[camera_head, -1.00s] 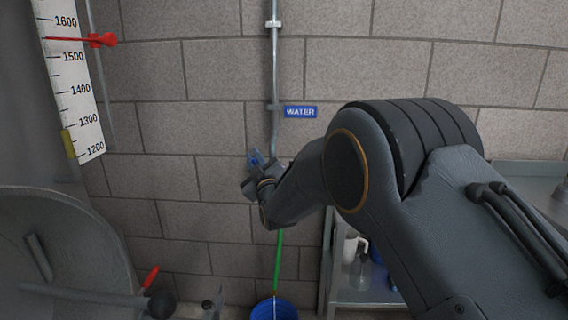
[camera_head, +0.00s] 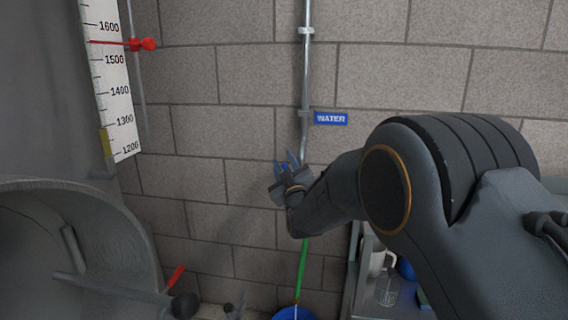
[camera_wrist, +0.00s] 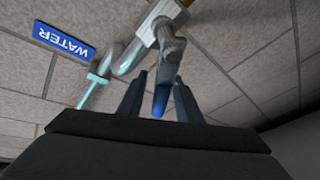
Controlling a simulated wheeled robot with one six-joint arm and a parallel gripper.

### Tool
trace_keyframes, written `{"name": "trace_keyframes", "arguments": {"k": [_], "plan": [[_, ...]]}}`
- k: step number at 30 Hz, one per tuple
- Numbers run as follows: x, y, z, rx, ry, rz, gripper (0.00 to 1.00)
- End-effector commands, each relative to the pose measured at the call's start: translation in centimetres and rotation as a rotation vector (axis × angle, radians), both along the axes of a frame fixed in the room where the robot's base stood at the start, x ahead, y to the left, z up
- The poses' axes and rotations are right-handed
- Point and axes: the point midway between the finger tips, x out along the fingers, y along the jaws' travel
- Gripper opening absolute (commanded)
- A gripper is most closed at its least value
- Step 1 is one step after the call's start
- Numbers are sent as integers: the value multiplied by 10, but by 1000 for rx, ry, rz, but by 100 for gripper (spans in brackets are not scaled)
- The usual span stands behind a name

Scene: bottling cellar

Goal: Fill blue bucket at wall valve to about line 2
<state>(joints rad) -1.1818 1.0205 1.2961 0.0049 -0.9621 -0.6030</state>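The blue bucket (camera_head: 294,313) stands low at the bottom edge of the head view, mostly cut off; its water level and lines are hidden. The wall valve hangs at the lower end of a grey pipe (camera_head: 306,75); my gripper largely covers it in the head view. In the wrist view the metal valve body (camera_wrist: 171,45) and its blue lever (camera_wrist: 161,99) show. My gripper (camera_head: 287,162) is at the valve. Its fingers (camera_wrist: 160,98) stand apart on either side of the lever, with gaps visible.
A blue WATER sign (camera_head: 330,118) is right of the pipe. A green rod or hose (camera_head: 302,268) runs down to the bucket. A pale cyan piece (camera_wrist: 98,77) is beside the valve. A shelf with a white jug (camera_head: 378,262) is right; a tank with a scale (camera_head: 108,80) is left.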

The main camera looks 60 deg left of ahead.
Motion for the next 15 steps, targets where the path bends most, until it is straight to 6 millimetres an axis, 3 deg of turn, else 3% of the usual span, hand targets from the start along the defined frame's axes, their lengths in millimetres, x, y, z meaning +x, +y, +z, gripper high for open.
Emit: {"name": "trace_keyframes", "arguments": {"k": [7, 15], "plan": [[-3, -7, -2, 0, 0, 0, 32], [-17, -42, -10, -1, 0, 0, 32]]}}
